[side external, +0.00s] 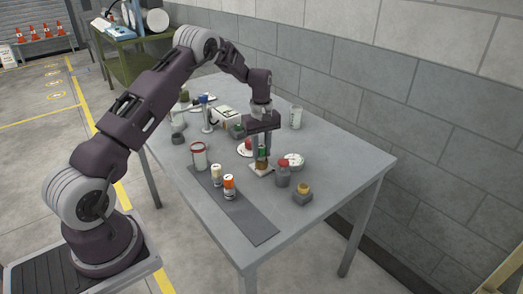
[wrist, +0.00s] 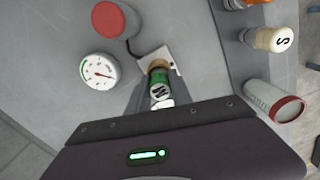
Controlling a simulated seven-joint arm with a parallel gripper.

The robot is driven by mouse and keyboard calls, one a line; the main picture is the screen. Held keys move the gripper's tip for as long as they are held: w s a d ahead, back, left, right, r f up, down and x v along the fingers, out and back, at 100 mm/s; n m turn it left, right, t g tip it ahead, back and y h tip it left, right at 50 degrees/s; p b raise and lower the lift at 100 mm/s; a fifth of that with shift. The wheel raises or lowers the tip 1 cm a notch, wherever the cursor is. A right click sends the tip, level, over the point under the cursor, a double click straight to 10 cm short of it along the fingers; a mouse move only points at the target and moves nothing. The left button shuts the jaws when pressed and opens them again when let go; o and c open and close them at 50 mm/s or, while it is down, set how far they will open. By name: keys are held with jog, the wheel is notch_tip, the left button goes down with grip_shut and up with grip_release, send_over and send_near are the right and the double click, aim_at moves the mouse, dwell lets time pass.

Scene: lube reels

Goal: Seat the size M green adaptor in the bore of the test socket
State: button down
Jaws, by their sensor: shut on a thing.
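The green adaptor (wrist: 161,86), marked with an M and with a tan end, is held in my gripper (wrist: 152,104). It also shows as a green cylinder (side external: 262,150) between the fingers of my gripper (side external: 262,153) in the side external view. My gripper is shut on it and points down. The test socket appears as a pale square base (side external: 262,170), also seen in the wrist view (wrist: 175,57). The adaptor stands roughly upright over this base, its tan lower part close to it. The bore is hidden, so I cannot tell how far the adaptor is in it.
A round gauge (side external: 294,160) and a red-topped grey piece (side external: 283,177) stand close by. A block with a yellow top (side external: 303,194) is nearer the table edge. White-topped and orange bottles (side external: 229,187) stand on a dark mat (side external: 240,216). A red-rimmed cup (side external: 199,158) is left.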

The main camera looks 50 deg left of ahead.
aim_at(262, 146)
jog(key=c, duration=1.1)
grip_release()
jog(key=shift+c, duration=0.2)
notch_tip(262, 146, up, 12)
jog(key=s+d+r+m+t, duration=0.1)
jog(key=s+d+r+m, duration=0.2)
jog(key=s+d+r, duration=0.4)
jog(key=s+d+r+m+t, duration=0.25)
jog(key=s+d+r, duration=0.2)
jog(key=r, duration=0.45)
jog(key=s+d+f+m+t, duration=0.1)
jog(key=s+d+m, duration=0.3)
jog(key=s, duration=0.7)
jog(key=s+d+f+m+t, duration=0.1)
jog(key=s+d+m, duration=0.4)
jog(key=s, duration=0.6)
jog(key=shift+s+d+f, duration=0.15)
jog(key=shift+d+f, duration=0.05)
jog(key=shift+d, duration=0.1)
